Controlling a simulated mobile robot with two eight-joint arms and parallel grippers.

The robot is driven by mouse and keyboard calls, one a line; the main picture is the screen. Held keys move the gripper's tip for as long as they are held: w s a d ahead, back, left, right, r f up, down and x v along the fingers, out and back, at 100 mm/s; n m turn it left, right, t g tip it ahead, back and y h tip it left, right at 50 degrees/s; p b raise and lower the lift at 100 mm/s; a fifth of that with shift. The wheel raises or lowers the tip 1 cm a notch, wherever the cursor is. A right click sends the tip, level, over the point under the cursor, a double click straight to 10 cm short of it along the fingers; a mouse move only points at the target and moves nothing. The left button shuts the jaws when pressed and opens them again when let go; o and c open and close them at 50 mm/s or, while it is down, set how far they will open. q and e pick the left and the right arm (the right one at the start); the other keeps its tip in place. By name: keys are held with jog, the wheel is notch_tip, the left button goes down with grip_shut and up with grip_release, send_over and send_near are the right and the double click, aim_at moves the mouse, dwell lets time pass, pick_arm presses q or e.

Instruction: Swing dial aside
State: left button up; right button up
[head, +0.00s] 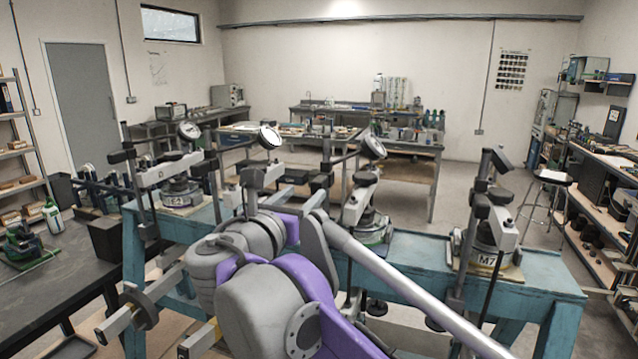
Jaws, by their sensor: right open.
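Several lever frames stand in a row on a teal bench (410,258), each with a round dial on an arm. The dials are at the left (189,130), left of centre (269,137), right of centre (373,147) and at the right (502,160). The left two show their faces; the right two are turned more edge-on. The rightmost frame carries a label (487,259) reading M7. My right gripper (148,343) is low at the left, in front of the bench, its fingers apart with nothing seen between them. My right arm hides part of the second frame. My left gripper is not in view.
A dark table (50,290) with a bottle and green equipment stands at the left. A workbench (410,150) with instruments stands behind the row, and shelves (600,180) and a stool (552,178) are at the right. Open floor shows between them.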

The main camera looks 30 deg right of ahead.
aim_at(315, 184)
jog(key=x, duration=0.9)
jog(key=shift+p, duration=0.4)
jog(key=shift+s, duration=0.1)
grip_shut()
dwell(0.7)
